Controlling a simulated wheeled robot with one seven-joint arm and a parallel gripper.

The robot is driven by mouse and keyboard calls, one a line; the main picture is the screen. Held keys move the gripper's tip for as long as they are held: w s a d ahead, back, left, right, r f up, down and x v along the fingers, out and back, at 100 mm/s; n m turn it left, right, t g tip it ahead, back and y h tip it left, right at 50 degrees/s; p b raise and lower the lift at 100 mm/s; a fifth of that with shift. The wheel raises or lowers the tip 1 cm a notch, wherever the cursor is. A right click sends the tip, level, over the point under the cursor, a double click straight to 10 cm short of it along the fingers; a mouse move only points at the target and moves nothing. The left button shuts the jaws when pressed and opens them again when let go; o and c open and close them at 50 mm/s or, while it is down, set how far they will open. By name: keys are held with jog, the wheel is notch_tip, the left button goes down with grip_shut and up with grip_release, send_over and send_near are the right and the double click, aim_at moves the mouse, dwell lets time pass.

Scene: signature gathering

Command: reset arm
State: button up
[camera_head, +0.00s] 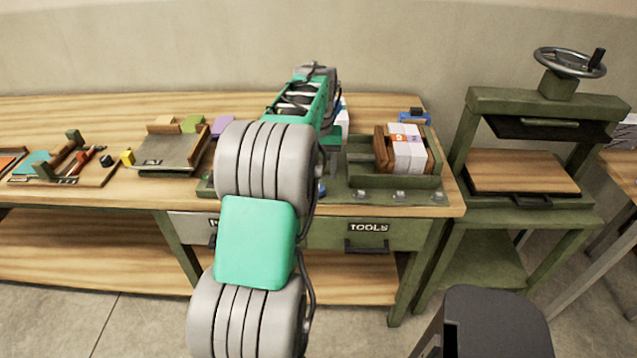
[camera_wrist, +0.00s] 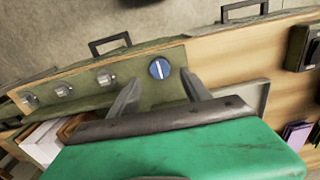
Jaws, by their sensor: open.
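My arm reaches forward over the wooden workbench (camera_head: 120,202) in the head view, and its own links hide the fingers there. In the wrist view my gripper (camera_wrist: 160,78) shows two grey fingers apart with nothing held between them. A blue round knob (camera_wrist: 159,69) on the green fixture (camera_wrist: 140,75) appears between the fingertips; I cannot tell the gap to it. The fixture also shows in the head view (camera_head: 390,197), right of my arm. White blocks (camera_head: 408,150) with small coloured labels stand in it between wooden end pieces; they show at lower left in the wrist view (camera_wrist: 42,142).
A grey-green board tray (camera_head: 165,152) and a tool tray (camera_head: 100,175) lie on the bench to the left. A drawer marked TOOLS (camera_head: 367,234) is below the fixture. A green press (camera_head: 545,105) with a handwheel stands to the right.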

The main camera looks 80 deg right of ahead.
aim_at(318, 188)
jog(key=shift+r, duration=1.6)
